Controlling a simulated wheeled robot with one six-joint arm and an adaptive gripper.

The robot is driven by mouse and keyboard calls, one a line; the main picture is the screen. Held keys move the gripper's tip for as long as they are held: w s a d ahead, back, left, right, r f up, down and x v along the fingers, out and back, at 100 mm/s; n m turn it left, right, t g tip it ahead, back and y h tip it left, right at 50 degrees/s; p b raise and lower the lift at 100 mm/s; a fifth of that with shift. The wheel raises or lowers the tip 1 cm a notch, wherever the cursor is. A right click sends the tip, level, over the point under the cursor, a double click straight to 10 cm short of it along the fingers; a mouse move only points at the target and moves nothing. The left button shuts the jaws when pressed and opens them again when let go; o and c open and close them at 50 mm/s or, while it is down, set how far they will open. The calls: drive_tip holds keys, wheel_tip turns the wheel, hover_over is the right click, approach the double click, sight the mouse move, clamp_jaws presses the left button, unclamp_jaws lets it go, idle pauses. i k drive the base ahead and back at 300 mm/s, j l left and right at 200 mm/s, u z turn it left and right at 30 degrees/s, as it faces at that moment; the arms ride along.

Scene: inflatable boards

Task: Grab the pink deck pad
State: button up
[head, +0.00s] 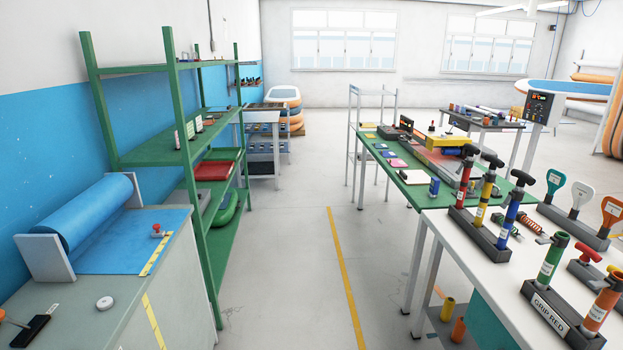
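A small flat pink pad (397,163) lies on the green-topped table (420,194) right of the middle. Dark blue flat pads (388,154) lie just behind it, and a pale sheet or pad (413,177) lies just in front of it. The pink pad looks uncovered. My gripper does not show in the head view.
A white table (465,228) with upright pumps in dark holders stands at the near right. A green shelf rack (203,165) and a grey bench (120,300) with a blue roll stand at left. The floor aisle (300,260) between them is clear.

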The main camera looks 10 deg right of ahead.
sight(395, 162)
drive_tip(key=i+z, duration=0.15)
drive_tip(key=i, duration=1.55)
drive_tip(key=i+z, duration=0.2)
drive_tip(key=i, duration=0.25)
drive_tip(key=i+j+z, duration=0.15)
drive_tip(key=i, duration=0.25)
drive_tip(key=i+j+z, duration=0.2)
drive_tip(key=i, duration=0.25)
drive_tip(key=i+j+z, duration=0.3)
drive_tip(key=i+j, duration=0.15)
drive_tip(key=i+j+z, duration=0.1)
drive_tip(key=i+j, duration=0.15)
drive_tip(key=j, duration=0.15)
drive_tip(key=i+j+z, duration=0.1)
drive_tip(key=j, duration=0.3)
drive_tip(key=i+j+z, duration=0.15)
drive_tip(key=i+j, duration=0.15)
